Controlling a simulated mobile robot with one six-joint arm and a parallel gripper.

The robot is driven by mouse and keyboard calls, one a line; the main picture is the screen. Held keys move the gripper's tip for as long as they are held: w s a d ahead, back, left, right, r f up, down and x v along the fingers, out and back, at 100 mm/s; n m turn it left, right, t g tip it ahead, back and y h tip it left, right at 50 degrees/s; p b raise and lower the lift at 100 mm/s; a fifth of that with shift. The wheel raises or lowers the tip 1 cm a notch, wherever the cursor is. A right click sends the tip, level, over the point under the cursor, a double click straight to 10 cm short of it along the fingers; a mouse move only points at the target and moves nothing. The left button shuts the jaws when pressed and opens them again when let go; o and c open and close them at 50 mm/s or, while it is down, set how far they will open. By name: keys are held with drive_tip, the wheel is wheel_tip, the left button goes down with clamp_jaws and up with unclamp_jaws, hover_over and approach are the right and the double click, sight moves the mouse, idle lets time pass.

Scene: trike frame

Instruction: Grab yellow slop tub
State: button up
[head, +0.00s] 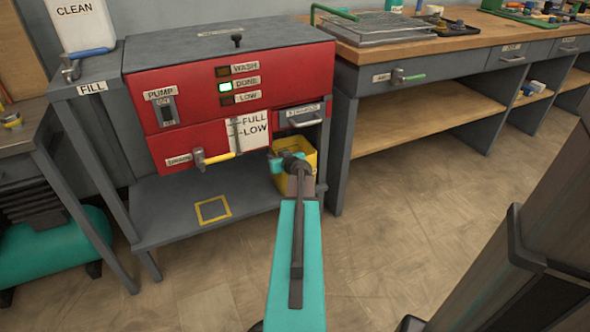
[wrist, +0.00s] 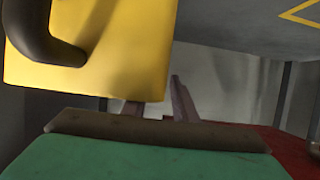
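My gripper (head: 279,160) is at the tub's front in the head view.
The red washer (head: 190,125) has a yellow-handled drain valve (head: 200,158) left of my gripper. A workbench (head: 400,48) stands at right. The floor (head: 390,220) before it is clear.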

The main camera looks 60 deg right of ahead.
idle(0.4)
clamp_jaws()
idle(1.3)
